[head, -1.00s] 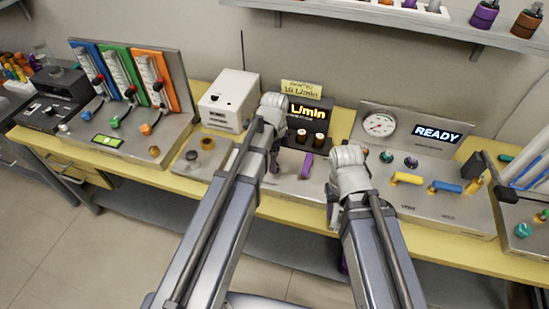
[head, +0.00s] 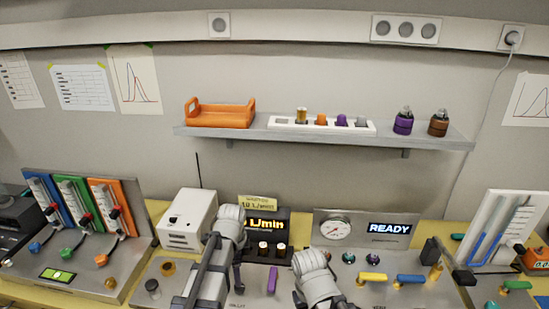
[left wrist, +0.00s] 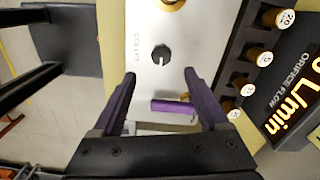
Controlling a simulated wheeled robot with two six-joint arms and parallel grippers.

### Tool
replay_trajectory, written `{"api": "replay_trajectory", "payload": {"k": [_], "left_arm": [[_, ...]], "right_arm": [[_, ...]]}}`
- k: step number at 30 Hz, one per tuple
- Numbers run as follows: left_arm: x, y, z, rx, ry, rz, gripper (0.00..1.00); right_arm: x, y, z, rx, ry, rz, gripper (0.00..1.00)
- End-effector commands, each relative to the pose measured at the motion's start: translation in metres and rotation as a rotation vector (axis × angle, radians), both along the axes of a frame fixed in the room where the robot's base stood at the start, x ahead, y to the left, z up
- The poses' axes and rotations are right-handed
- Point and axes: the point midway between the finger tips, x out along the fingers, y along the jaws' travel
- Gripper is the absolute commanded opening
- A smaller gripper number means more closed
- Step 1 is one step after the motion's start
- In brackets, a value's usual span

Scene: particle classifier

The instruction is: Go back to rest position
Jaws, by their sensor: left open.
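My left gripper (head: 238,276) hangs over the panel in front of the "L/min" display, with its wrist above it in the head view. In the left wrist view its two dark purple fingers (left wrist: 160,76) are apart. A purple lever (left wrist: 172,106) shows between and below them, and I see nothing gripped. The same lever (head: 272,280) stands right of the gripper in the head view. My right gripper (head: 302,298) is low at the picture's bottom edge, right of that lever. Its fingers are mostly hidden by its own wrist.
A white box (head: 188,220) and the "L/min" display (head: 264,226) stand behind my left wrist. A gauge panel (head: 362,230) reading "READY" is behind my right wrist. A wall shelf (head: 256,134) holds an orange tray (head: 220,117) and bottles. A black knob (left wrist: 160,55) is near the left fingers.

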Motion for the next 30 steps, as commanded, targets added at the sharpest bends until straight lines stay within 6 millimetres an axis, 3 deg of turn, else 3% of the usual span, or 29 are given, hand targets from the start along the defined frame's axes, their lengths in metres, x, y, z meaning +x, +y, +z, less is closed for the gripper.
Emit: {"api": "replay_trajectory", "payload": {"k": [5,12,18,23,30], "left_arm": [[-0.033,-0.030,0.000,0.020,0.007,0.197,0.77],[-0.095,-0.075,0.001,0.072,-0.001,0.652,0.77],[-0.130,-0.095,0.001,0.100,-0.024,0.930,0.77],[-0.141,-0.100,0.001,0.110,-0.035,1.035,0.77],[-0.142,-0.101,0.001,0.112,-0.037,1.059,0.77]], "right_arm": [[0.000,0.000,0.000,0.000,0.000,0.000,0.50],[0.000,0.000,0.000,0.000,0.000,0.000,0.50],[0.000,0.000,0.000,0.000,0.000,0.000,0.50],[0.000,0.000,0.000,0.000,0.000,0.000,0.50],[0.000,0.000,0.000,0.000,0.000,0.000,0.50]]}}
